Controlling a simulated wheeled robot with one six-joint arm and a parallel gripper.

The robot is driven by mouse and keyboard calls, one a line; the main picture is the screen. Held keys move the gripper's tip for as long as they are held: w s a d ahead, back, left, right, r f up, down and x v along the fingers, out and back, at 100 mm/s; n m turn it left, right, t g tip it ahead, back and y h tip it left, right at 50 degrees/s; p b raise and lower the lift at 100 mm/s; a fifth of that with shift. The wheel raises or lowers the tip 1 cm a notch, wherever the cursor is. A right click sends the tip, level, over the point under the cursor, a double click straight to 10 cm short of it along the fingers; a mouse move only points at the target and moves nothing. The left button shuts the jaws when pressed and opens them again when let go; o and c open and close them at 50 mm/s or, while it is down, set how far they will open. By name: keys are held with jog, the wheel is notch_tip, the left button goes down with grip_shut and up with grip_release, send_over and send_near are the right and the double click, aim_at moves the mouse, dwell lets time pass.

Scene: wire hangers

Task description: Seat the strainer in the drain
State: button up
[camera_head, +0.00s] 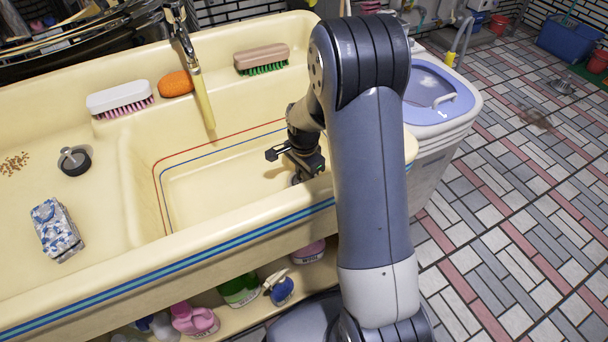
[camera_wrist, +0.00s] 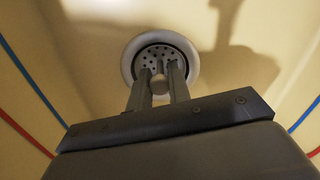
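In the wrist view a round perforated metal strainer (camera_wrist: 152,55) lies within the pale ring of the drain (camera_wrist: 128,62) in the basin floor. It looks roughly centred; I cannot tell whether it sits fully down. My gripper (camera_wrist: 160,72) points down at it, its two fingers on either side of the strainer's small round knob, with no clear gap seen. In the head view my gripper (camera_head: 297,172) is low in the right basin of the cream sink (camera_head: 225,190), and the arm and gripper hide most of the drain.
A black round stopper (camera_head: 74,161) and a blue-white sponge packet (camera_head: 56,230) lie on the left drainboard. Two brushes (camera_head: 119,99) (camera_head: 262,58) and an orange sponge (camera_head: 175,84) line the back ledge. A faucet (camera_head: 183,40) overhangs the basin. A washing machine (camera_head: 435,105) stands right.

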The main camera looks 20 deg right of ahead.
jog(key=shift+o, duration=0.8)
notch_tip(320, 180, up, 12)
jog(key=p, duration=0.3)
jog(key=shift+r, duration=0.15)
notch_tip(320, 180, down, 12)
jog(key=b, duration=0.3)
jog(key=shift+f, duration=0.2)
jog(key=shift+r+p, duration=0.55)
jog(key=shift+r, duration=1.5)
